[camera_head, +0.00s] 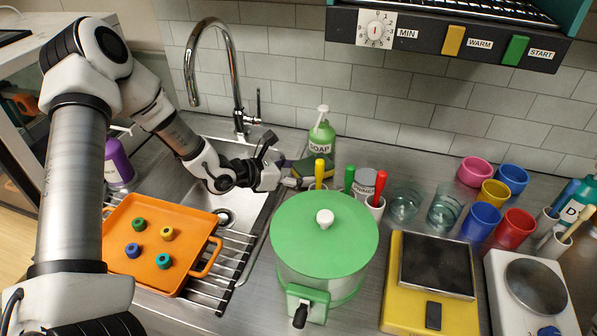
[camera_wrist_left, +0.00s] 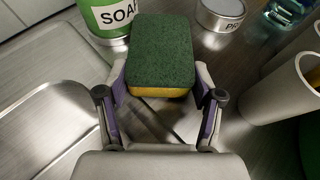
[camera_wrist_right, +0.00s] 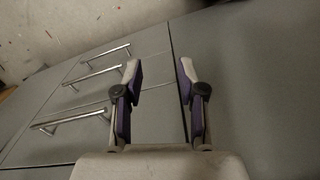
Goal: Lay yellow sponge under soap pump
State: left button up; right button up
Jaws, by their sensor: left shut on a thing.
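The sponge (camera_wrist_left: 160,52), yellow with a green scouring top, is held between the fingers of my left gripper (camera_wrist_left: 160,90), which is shut on it. In the head view the sponge (camera_head: 314,170) is just in front of the green soap pump (camera_head: 322,135). The pump is upright with a white nozzle and a SOAP label. In the left wrist view the pump (camera_wrist_left: 107,15) is just beyond the sponge, at the upper left; whether they touch I cannot tell. My right gripper (camera_wrist_right: 160,85) is open and empty, in front of grey cabinet fronts.
A green-lidded pot (camera_head: 324,235) stands in front of the sponge. Holders with coloured handles (camera_head: 375,205) and a grey tin (camera_head: 365,180) are close on the right. The sink (camera_head: 225,185) with a chrome tap (camera_head: 240,110) and an orange tray (camera_head: 155,245) are on the left.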

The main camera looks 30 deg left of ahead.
pick_arm(q)
jog(key=shift+f, duration=0.15)
jog(key=o, duration=0.8)
jog(key=shift+a, duration=0.1)
jog(key=v, duration=0.6)
jog(key=shift+w, duration=0.1)
jog(key=shift+s+a+r, duration=0.25)
jog(key=shift+s, duration=0.05)
jog(key=shift+s+r, duration=0.1)
jog(key=shift+s, duration=0.25)
